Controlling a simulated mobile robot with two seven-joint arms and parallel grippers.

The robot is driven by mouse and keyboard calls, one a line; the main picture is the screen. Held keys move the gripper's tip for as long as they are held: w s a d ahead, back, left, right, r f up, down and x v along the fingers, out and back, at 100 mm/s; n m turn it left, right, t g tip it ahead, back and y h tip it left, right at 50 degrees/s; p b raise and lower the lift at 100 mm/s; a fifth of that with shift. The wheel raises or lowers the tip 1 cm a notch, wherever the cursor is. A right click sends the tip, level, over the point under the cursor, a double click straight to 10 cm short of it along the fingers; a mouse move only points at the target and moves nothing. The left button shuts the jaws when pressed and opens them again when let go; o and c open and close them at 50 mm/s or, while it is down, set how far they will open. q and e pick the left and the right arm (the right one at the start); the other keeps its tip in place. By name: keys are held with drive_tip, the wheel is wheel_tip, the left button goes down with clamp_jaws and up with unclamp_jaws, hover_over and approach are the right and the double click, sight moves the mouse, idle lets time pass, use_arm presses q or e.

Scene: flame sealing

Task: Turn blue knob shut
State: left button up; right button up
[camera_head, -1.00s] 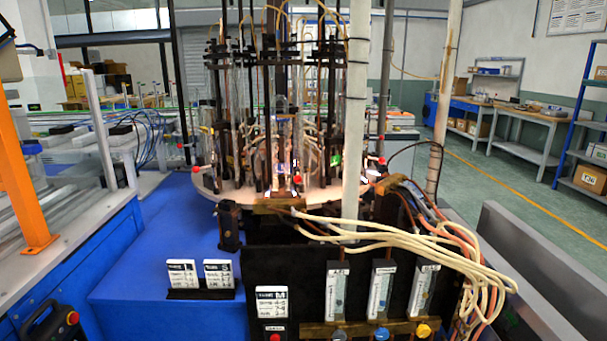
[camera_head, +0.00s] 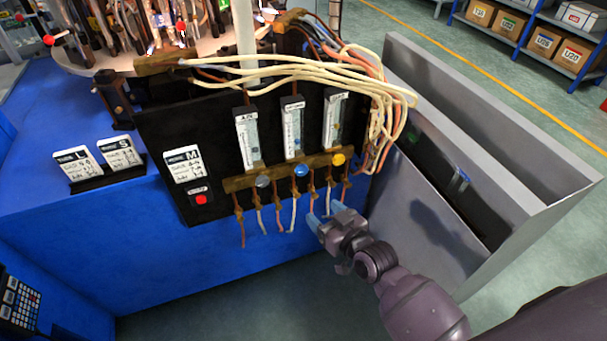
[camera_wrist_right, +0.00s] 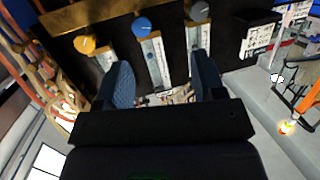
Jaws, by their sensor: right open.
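The blue knob (camera_head: 301,171) is the middle one of three knobs on a brass bar, below the middle flow meter. A grey knob (camera_head: 262,181) is to its left and a yellow knob (camera_head: 338,159) to its right. My right gripper (camera_head: 325,215) is open and empty, below and a little right of the blue knob, apart from it. In the right wrist view the blue knob (camera_wrist_right: 141,27) is beyond the open fingers (camera_wrist_right: 166,85), between the yellow knob (camera_wrist_right: 85,44) and the grey knob (camera_wrist_right: 198,10). My left gripper is not in view.
Flow meters (camera_head: 293,128) stand above the knobs on a black panel (camera_head: 165,130). Hoses hang below the brass bar (camera_head: 280,176), close to my right gripper. Pale cables (camera_head: 300,75) loop over the panel's top right.

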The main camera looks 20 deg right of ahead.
sight(303, 172)
drive_tip(key=w+t, duration=0.1)
drive_tip(key=w, duration=0.3)
drive_tip(key=w+h+b, duration=0.1)
drive_tip(key=w, duration=0.3)
drive_tip(key=w+f+n+t, duration=0.1)
drive_tip(key=w, duration=0.4)
drive_tip(key=shift+d+t+b, duration=0.15)
drive_tip(key=shift+t+b, duration=0.15)
drive_tip(key=shift+w+r, duration=0.15)
drive_tip(key=shift+w, duration=0.45)
drive_tip(key=c, duration=0.9)
